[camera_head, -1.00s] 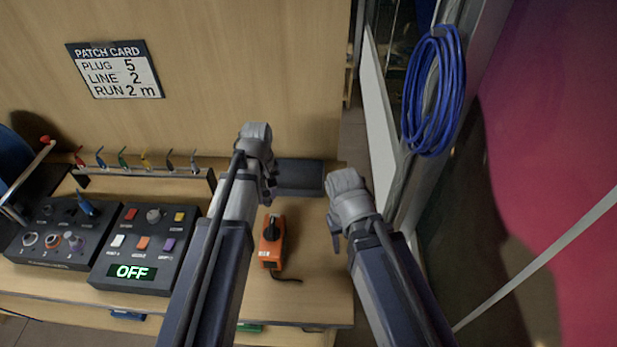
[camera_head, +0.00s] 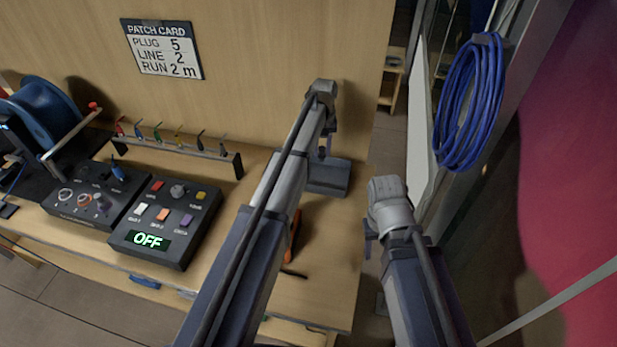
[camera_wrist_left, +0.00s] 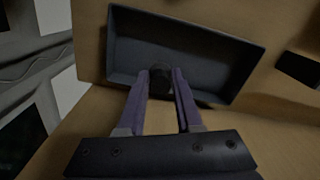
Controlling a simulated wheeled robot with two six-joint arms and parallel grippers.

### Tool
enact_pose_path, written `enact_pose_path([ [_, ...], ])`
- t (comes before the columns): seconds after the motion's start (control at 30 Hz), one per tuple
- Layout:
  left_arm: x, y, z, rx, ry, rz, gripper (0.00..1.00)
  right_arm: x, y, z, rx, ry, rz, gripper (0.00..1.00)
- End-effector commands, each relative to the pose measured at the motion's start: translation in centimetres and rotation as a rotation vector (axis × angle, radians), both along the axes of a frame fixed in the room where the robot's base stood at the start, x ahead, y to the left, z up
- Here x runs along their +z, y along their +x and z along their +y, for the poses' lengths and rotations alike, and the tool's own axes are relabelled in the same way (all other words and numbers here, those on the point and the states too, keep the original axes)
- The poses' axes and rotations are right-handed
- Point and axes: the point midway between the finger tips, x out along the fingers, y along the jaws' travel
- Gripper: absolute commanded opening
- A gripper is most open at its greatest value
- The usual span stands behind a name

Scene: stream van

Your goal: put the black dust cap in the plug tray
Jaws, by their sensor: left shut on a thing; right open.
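The black dust cap (camera_wrist_left: 160,78) is between the fingertips of my left gripper (camera_wrist_left: 160,85), which is shut on it. In the left wrist view the cap shows against the dark open plug tray (camera_wrist_left: 225,58), over its near edge; I cannot tell its height above the tray. In the head view the plug tray (camera_head: 328,180) is on the bench at the back right, with my left gripper (camera_head: 324,150) just above it. The cap is too small to make out there. My right gripper (camera_head: 370,240) is open and empty, right of the bench edge.
An orange tool (camera_head: 294,236) lies on the bench, mostly hidden behind my left arm. A control box (camera_head: 168,222) reading OFF and a rack (camera_head: 190,148) of coloured plugs stand to the left. A blue cable coil (camera_head: 470,105) hangs at the right.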

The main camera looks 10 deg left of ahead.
Motion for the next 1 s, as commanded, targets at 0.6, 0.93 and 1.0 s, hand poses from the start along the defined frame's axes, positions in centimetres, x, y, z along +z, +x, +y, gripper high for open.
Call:
enact_pose_path([
  [0.6, -4.6, 1.0, -0.1, -0.017, 0.000, 0.000, 0.00, -4.6, 0.0, 0.0, 0.000, 0.000, 0.000, 0.50],
  [0.93, -6.4, 1.0, -0.1, -0.016, 0.000, 0.000, 0.00, -6.4, 0.0, 0.0, 0.000, 0.000, 0.000, 0.50],
  [1.0, -6.6, 1.0, -0.1, -0.016, 0.000, 0.000, 0.00, -6.6, 0.0, 0.0, 0.000, 0.000, 0.000, 0.50],
])
